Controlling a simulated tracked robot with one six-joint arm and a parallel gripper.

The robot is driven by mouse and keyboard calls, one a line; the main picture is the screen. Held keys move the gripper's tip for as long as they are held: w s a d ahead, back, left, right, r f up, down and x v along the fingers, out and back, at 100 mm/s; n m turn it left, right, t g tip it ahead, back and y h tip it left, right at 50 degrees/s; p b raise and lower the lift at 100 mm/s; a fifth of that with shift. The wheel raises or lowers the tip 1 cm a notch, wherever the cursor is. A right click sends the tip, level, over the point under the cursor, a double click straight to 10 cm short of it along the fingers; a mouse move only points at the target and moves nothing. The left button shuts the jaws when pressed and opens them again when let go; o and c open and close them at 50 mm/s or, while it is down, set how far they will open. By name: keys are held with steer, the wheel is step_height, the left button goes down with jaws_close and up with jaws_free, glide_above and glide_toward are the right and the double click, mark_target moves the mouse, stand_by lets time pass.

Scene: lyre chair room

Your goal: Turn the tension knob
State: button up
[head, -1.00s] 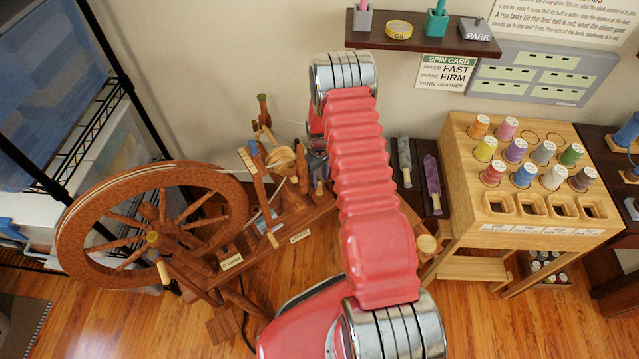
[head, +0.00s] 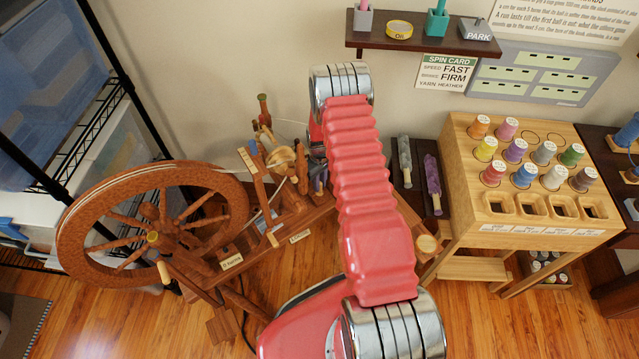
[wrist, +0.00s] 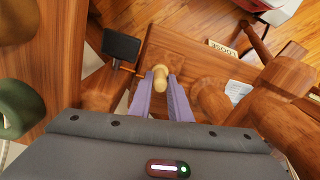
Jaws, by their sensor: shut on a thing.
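The wooden spinning wheel stands at left in the head view, with a large brown drive wheel (head: 78,232) and a bobbin (head: 280,158) on its upper frame. In the wrist view, the pale wooden tension knob (wrist: 160,74) sits between the two purple fingers of my gripper (wrist: 160,92), which is shut on it. In the head view, my gripper (head: 319,181) is beside the bobbin, partly behind my red arm, and the knob is hidden. A label reading LOOSE (wrist: 222,48) lies on the wood beyond the knob. The spin card (head: 446,73) reads FAST, FIRM, HEATHER.
A wooden rack (head: 483,127) with several coloured yarn cones stands at right. A black wire rack (head: 100,115) stands at far left. Wooden posts flank my gripper closely.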

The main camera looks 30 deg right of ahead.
jaws_close()
steer(key=shift+a+m, duration=0.1)
steer(key=shift+m, duration=2.8)
steer(key=o, duration=0.6)
jaws_free()
step_height(320, 180, up, 14)
steer(key=shift+f, duration=0.15)
